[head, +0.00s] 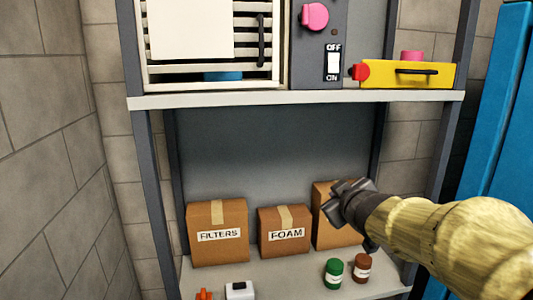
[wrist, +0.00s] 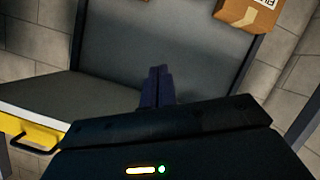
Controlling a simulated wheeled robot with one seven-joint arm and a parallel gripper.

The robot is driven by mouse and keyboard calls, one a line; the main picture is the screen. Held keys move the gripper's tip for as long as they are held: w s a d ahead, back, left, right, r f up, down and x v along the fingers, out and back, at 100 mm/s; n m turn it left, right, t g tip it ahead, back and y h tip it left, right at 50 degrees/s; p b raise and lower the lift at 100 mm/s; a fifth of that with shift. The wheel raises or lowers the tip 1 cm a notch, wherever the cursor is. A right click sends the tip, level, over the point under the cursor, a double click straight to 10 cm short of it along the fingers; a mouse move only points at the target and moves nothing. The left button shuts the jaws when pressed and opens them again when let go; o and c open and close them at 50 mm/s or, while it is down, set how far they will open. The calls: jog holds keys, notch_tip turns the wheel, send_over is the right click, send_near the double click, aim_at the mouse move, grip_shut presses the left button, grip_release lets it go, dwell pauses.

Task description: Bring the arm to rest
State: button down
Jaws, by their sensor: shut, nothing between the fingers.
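My gripper (head: 338,203) is at the right of the head view, in front of a cardboard box (head: 325,226) whose front it partly hides. Its dark fingers (wrist: 157,86) show in the wrist view, close together with nothing between them. My arm reaches in from the lower right. I cannot tell how far the gripper is from the box.
A shelf (head: 300,99) holds a slatted unit (head: 255,72), a switch panel (head: 312,75) and a yellow drawer (head: 430,76). Boxes marked FILTERS (head: 217,250) and FOAM (head: 285,247), a green jar (head: 334,274) and a brown jar (head: 361,268) stand below. A blue cabinet (head: 490,110) is right.

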jog(key=s+f+m+g+b, duration=0.1)
jog(key=s+f+m+g, duration=0.2)
jog(key=s+f, duration=0.7)
jog(key=s+a+f+m+g+h+b, duration=0.1)
jog(key=s+f+m+g, duration=0.3)
jog(key=f, duration=1.5)
jog(key=s+g+b, duration=0.1)
jog(key=s+g, duration=0.3)
jog(key=s, duration=0.3)
jog(key=shift+s+f, duration=0.15)
jog(key=shift+f, duration=0.2)
